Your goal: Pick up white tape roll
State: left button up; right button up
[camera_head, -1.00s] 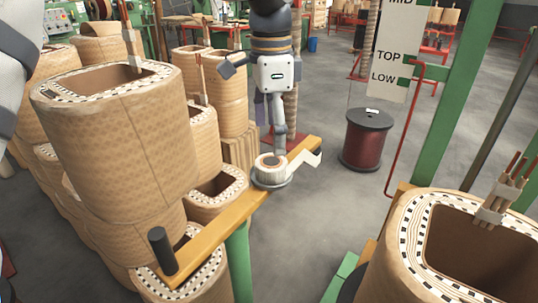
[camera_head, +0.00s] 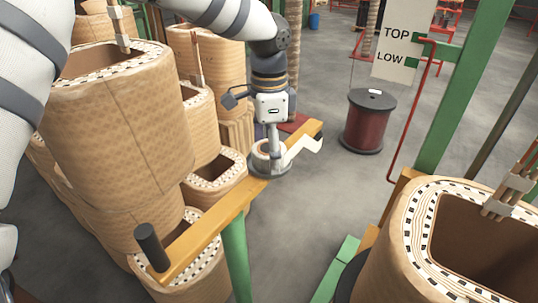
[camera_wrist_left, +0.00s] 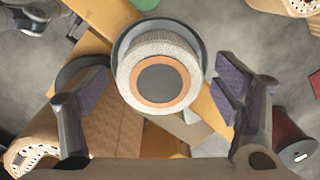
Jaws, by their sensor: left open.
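The white tape roll (camera_head: 262,150) sits on a round grey holder (camera_head: 270,171) on the yellow beam, partly hidden behind my left gripper in the head view. A white strip (camera_head: 303,147) sticks out to its right. In the left wrist view the roll (camera_wrist_left: 160,72) shows its ribbed white side and an orange-brown core ring, over the grey disc. My left gripper (camera_head: 273,144) points down at the roll. In the wrist view its open fingers (camera_wrist_left: 160,100) stand apart left and right of the roll, with gaps on both sides. My right gripper is not in view.
The yellow beam (camera_head: 215,232) rests on a green post (camera_head: 236,258) and has a black peg (camera_head: 151,247) at its near end. Tall brown coils (camera_head: 112,135) stand left; another coil (camera_head: 400,245) stands right. A dark red spool (camera_head: 367,124) stands on the floor behind.

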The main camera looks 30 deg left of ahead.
pick_arm(q)
jog(key=shift+r, duration=0.1)
jog(key=c, duration=1.3)
jog(key=shift+r, duration=0.1)
